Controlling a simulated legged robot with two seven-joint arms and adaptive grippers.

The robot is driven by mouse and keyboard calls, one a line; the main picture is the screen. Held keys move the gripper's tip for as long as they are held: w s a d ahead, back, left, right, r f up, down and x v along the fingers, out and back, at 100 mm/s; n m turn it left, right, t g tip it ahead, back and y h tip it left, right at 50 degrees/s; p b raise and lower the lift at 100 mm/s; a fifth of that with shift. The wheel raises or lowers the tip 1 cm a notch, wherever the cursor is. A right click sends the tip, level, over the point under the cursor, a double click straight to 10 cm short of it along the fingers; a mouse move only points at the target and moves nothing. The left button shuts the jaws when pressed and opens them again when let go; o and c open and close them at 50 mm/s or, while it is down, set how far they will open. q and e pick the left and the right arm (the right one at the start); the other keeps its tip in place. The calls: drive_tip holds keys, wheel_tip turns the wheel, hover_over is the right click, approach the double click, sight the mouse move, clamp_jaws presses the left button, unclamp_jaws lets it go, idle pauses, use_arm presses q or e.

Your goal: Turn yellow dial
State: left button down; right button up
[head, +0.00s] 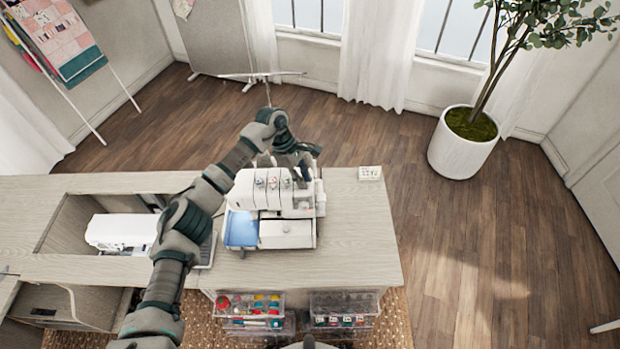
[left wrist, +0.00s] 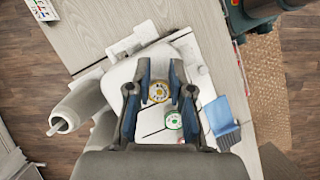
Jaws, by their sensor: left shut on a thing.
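A white sewing machine (head: 287,228) stands on the wooden cabinet top, with a row of small dials on its upper front. In the left wrist view the yellow dial (left wrist: 158,93) sits between the two fingers of my left gripper (left wrist: 155,82), with its face visible. A green dial (left wrist: 173,121) lies beside it, partly near a finger. In the head view my left gripper (head: 298,160) reaches over the back of the machine from above, and its fingertips are hard to make out. My left gripper is shut on the yellow dial. My right gripper does not show.
A second white machine (head: 122,231) sits in the cabinet recess at left. A blue part (head: 241,229) is on the machine's front left. A small white card block (head: 370,172) stands at the back right. The cabinet top (head: 362,240) right of the machine is clear.

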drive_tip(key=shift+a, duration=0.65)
